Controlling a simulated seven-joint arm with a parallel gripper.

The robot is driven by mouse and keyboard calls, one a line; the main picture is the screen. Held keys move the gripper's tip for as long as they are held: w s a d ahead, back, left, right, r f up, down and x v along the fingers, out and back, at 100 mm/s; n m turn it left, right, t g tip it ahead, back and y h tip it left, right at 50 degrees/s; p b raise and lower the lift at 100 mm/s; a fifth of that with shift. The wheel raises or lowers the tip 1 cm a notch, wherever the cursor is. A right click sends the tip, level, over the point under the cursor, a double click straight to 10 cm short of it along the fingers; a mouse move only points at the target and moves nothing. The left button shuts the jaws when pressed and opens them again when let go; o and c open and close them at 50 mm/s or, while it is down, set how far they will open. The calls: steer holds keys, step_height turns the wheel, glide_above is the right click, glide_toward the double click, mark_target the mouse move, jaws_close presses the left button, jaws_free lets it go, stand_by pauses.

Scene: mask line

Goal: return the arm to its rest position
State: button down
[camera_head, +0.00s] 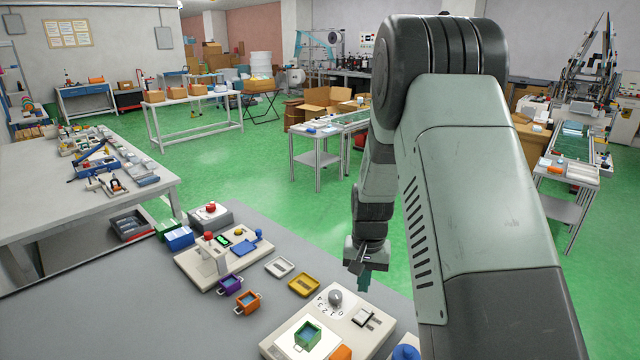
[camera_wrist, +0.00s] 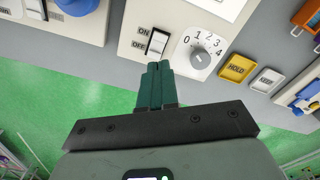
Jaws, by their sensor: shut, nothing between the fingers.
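My gripper (camera_head: 365,280) hangs off the end of my arm at the front right of the grey table in the head view. In the wrist view its dark green fingers (camera_wrist: 159,72) are together with nothing between them. They are in front of the panel with the ON/OFF rocker switch (camera_wrist: 157,42) and the numbered dial (camera_wrist: 204,53). Whether the fingertips touch the switch cannot be told from the wrist view; in the head view the gripper appears above and apart from the panel (camera_head: 376,340).
A blue round part (camera_head: 405,352) is near my arm. Green floor lies beyond.

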steer(key=s+r+n+t, duration=0.1)
steer(key=s+r, duration=0.3)
steer(key=r, duration=0.4)
steer(key=s+a+r+t, duration=0.1)
steer(key=s+r, duration=0.2)
steer(key=r, duration=0.4)
steer(key=s+r+n+t, duration=0.1)
steer(key=s+r, duration=0.3)
steer(key=r, duration=0.4)
steer(key=s+r+t, duration=0.1)
steer(key=s+r, duration=0.2)
steer(key=s, duration=0.5)
steer(key=s+r+n+t, duration=0.1)
steer(key=s+r, duration=0.3)
steer(key=s, duration=0.5)
steer(key=shift+s+a, duration=0.15)
